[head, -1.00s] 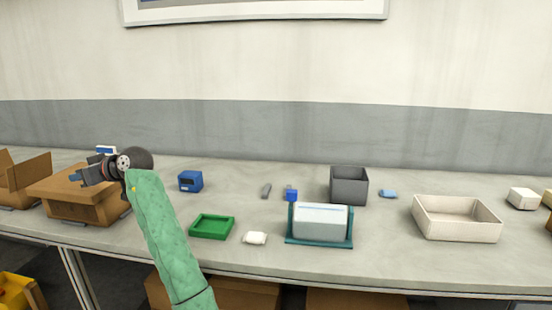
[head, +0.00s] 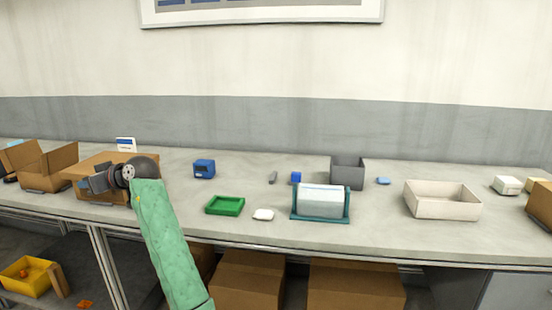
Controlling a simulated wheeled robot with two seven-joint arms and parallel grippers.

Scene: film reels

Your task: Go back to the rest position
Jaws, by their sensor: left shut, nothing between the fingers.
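My left arm comes up from the bottom in a green quilted sleeve. My left gripper (head: 86,185) is at the left, in front of a brown cardboard box (head: 103,162) on the bench, and covers part of it. The gripper is shut and holds nothing. I cannot tell whether it touches the box. My right gripper is not in view.
The bench (head: 375,229) holds a green tray (head: 225,205), white item (head: 263,215), teal-framed holder (head: 320,203), grey bin (head: 347,172), cream tray (head: 442,201) and blue box (head: 204,169). An open carton (head: 47,166) stands left. Boxes (head: 247,281) lie below.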

